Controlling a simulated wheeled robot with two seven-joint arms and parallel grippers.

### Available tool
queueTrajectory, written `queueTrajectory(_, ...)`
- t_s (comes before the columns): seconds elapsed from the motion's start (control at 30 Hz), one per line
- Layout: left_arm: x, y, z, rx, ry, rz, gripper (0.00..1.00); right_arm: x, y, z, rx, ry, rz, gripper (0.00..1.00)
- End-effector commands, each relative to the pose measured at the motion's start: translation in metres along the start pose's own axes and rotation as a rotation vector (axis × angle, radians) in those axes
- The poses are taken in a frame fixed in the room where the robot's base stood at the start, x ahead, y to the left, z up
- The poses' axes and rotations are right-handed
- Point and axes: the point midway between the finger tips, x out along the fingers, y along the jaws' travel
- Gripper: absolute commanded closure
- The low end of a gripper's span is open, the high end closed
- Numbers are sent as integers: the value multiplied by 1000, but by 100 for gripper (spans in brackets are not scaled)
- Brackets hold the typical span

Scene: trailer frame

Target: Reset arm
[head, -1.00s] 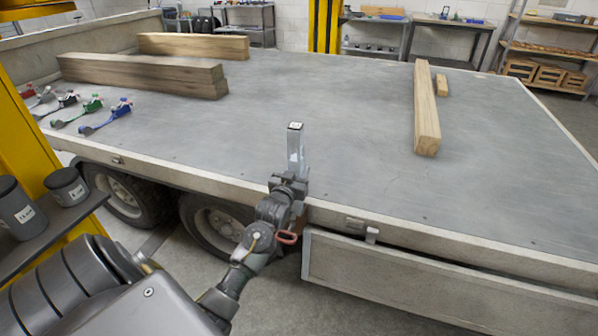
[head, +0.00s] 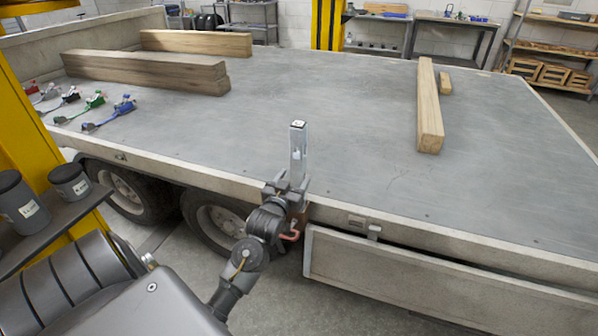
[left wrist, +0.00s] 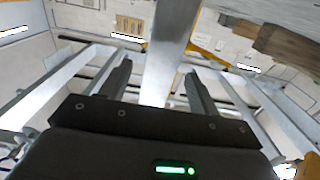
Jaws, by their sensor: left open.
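My left gripper (head: 292,180) is at the trailer's near side edge, in the middle of the head view. Its two fingers are apart, and they also show in the left wrist view (left wrist: 158,78). A grey metal post (head: 298,148) stands upright at the bed's edge, just beyond the fingers. In the left wrist view the post (left wrist: 170,45) runs up between the two fingers, with gaps on both sides. The lower end of the post is hidden by my gripper. My right gripper is not in view.
The flat trailer bed (head: 330,95) is mostly clear. Wooden beams lie at left (head: 145,72) and right (head: 429,105). Several ratchet straps (head: 112,112) lie near the left edge. A side panel (head: 420,275) hangs below the bed. Dark canisters (head: 68,182) stand on a shelf at left.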

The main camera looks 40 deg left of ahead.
Motion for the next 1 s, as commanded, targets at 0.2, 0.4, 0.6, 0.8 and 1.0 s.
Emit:
queueTrajectory(0.2, -36, 0, 1, 0, -1, -1, 38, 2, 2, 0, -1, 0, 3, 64)
queueTrajectory(0.4, -48, 0, 0, 0, 0, -1, 38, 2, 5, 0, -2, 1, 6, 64)
queueTrajectory(0.6, -49, 0, 0, 0, 1, -1, 38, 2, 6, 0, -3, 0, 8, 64)
queueTrajectory(0.8, -49, 0, -5, 0, 1, -1, 38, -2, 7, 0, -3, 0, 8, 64)
queueTrajectory(1.0, -49, 0, -42, 0, 1, -1, 38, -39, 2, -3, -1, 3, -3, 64)
